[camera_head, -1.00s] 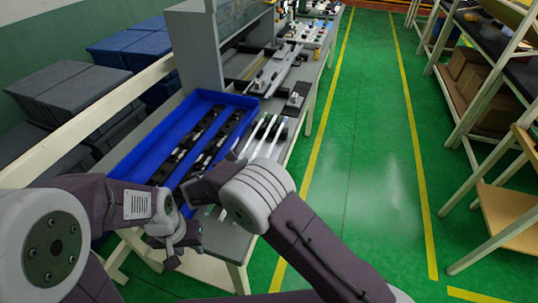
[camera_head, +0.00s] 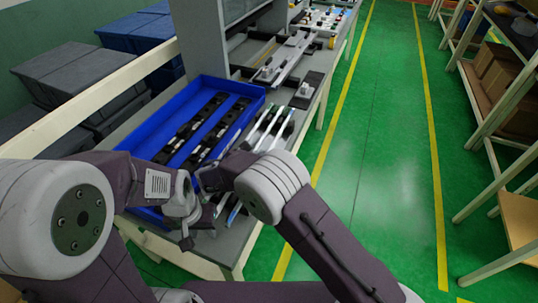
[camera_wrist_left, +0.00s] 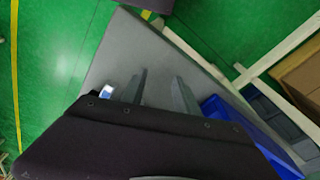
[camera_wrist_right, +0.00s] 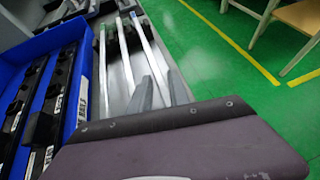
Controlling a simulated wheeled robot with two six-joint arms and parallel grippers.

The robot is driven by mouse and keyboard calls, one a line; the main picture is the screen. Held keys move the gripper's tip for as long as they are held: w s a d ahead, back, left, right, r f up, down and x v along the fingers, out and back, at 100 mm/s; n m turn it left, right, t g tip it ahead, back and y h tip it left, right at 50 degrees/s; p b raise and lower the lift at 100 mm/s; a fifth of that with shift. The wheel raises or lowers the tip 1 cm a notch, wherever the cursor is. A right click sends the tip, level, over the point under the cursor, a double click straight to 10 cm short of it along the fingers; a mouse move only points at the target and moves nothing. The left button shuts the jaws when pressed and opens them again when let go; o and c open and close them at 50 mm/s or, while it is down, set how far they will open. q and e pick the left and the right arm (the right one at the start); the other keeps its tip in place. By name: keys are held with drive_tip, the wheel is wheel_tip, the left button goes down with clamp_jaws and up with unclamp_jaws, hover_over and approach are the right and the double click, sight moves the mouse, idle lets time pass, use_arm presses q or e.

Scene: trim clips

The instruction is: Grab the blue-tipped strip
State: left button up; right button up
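Several thin pale strips (camera_head: 265,128) lie side by side on the grey table right of the blue tray. Near my grippers, one has a blue end (camera_head: 234,213). In the left wrist view the blue-and-white tip (camera_wrist_left: 106,89) shows left of my left gripper's fingers, partly hidden by the gripper body. My left gripper (camera_head: 188,228) is open and empty over the table's near end. In the right wrist view my right gripper (camera_wrist_right: 161,88) has its fingers apart above the strips (camera_wrist_right: 147,42); whether one lies between them is unclear. My right wrist hides the strips' middles in the head view.
The blue tray (camera_head: 258,91) holds black parts and stands left of the strips. A grey fixture (camera_head: 200,40) and more parts stand farther along the table. Green floor (camera_head: 370,170) is free to the right, with shelving (camera_head: 505,75) beyond.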

drive_tip(key=shift+s+a+r, duration=0.15)
drive_tip(key=shift+s, duration=0.1)
clamp_jaws()
drive_tip(key=shift+w+d+f, duration=0.3)
drive_tip(key=shift+w+d, duration=0.05)
drive_tip(key=shift+w, duration=0.05)
drive_tip(key=shift+s+a+r, duration=0.1)
drive_tip(key=shift+a+r, duration=0.05)
drive_tip(key=shift+r, duration=0.3)
drive_tip(key=w+d+r, duration=0.7)
drive_tip(key=d+r, duration=0.2)
drive_tip(key=r, duration=0.1)
drive_tip(key=shift+w+r, duration=0.15)
drive_tip(key=shift+w, duration=0.25)
